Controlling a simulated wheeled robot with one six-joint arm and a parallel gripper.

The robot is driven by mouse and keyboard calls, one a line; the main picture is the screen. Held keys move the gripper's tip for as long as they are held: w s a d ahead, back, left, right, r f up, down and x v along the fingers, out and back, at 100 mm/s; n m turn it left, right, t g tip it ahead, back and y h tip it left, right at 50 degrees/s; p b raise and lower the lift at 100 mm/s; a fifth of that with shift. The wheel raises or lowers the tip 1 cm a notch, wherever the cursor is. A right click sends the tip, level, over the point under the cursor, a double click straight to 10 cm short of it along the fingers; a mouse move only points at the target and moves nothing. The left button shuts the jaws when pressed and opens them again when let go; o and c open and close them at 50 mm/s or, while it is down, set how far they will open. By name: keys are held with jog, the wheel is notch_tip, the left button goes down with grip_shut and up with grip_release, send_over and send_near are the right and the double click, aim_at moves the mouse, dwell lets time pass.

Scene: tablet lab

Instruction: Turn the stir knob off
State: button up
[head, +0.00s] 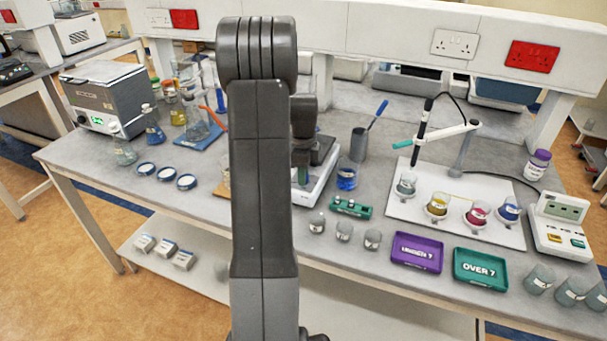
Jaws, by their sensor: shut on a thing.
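A white stirrer-like unit (321,183) with a dark top stands mid-bench, partly hidden behind my raised arm. My gripper (302,178) points down over the front left part of this unit, with green showing at its fingers. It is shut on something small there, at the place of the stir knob. The knob itself is too small and covered to make out, so its setting cannot be read.
A beaker of blue liquid (347,174) stands close right of the unit. A green block (351,208) and small grey beakers (343,231) sit in front. A purple tray (417,252) and a green tray (480,269) lie further right. Glassware (195,125) stands left.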

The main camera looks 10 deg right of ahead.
jog(key=n+b, duration=0.1)
jog(key=n, duration=1)
jog(key=shift+b, duration=0.4)
jog(key=n, duration=0.3)
jog(key=shift+n, duration=0.3)
jog(key=n, duration=0.7)
jog(key=shift+b, duration=0.3)
jog(key=n, duration=0.4)
jog(key=shift+n, duration=0.3)
jog(key=shift+r+n, duration=0.1)
jog(key=shift+n, duration=1.4)
